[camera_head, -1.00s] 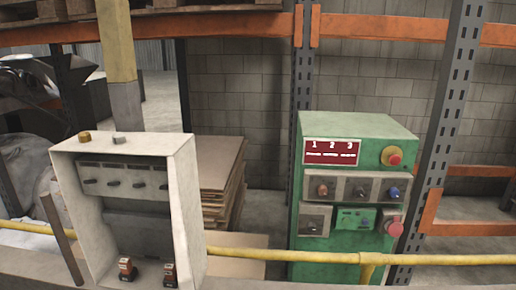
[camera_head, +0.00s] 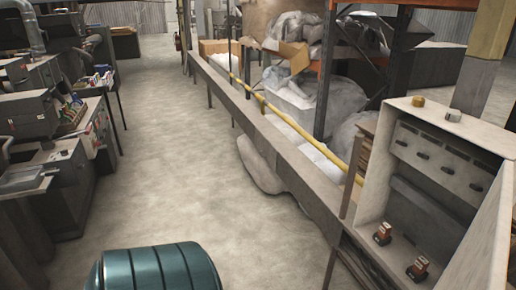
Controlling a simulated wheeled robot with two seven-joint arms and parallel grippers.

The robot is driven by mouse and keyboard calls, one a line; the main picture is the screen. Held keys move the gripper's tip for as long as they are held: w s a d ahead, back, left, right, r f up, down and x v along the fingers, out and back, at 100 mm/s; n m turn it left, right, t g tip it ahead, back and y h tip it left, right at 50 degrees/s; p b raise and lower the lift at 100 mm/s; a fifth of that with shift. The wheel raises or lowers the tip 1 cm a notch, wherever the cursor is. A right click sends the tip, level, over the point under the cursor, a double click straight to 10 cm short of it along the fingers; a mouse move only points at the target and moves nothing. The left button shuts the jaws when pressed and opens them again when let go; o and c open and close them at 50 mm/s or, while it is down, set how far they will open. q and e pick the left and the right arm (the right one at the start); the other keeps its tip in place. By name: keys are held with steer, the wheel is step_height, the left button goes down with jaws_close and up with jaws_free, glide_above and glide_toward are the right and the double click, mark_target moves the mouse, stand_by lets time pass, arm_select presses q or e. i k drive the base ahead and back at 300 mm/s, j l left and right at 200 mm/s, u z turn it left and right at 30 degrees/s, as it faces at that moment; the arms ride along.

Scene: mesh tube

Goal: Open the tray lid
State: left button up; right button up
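Neither of my grippers is in view. I cannot pick out a tray with a lid in this view. Machines along the left side, including a dark grey machine (camera_head: 32,108), have tray-like parts, but they are too small and partly cut off to tell whether one is the tray.
A teal ribbed rounded object (camera_head: 155,268) is at the bottom edge. A pale open control box (camera_head: 440,185) stands close at the right. A long beam (camera_head: 270,140) with a yellow rail (camera_head: 270,106) borders the aisle. The concrete floor (camera_head: 180,150) between is mostly clear.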

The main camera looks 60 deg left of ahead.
mark_target(266, 150)
steer(key=u, duration=1.95)
steer(key=i+j+z, duration=0.1)
steer(key=z, duration=0.6)
steer(key=i+j+z, duration=0.4)
steer(key=j, duration=0.25)
steer(key=i+j+z, duration=0.2)
steer(key=i+j, duration=0.15)
steer(key=j, duration=0.2)
steer(key=i+j, duration=0.15)
steer(key=j, duration=0.2)
steer(key=i+j, duration=0.15)
steer(key=j, duration=0.2)
steer(key=i+j+z, duration=0.1)
steer(key=j, duration=0.25)
steer(key=i+j, duration=0.2)
steer(key=j, duration=0.15)
steer(key=i+j, duration=0.15)
steer(key=j, duration=0.2)
steer(key=i+j, duration=0.15)
steer(key=j, duration=0.2)
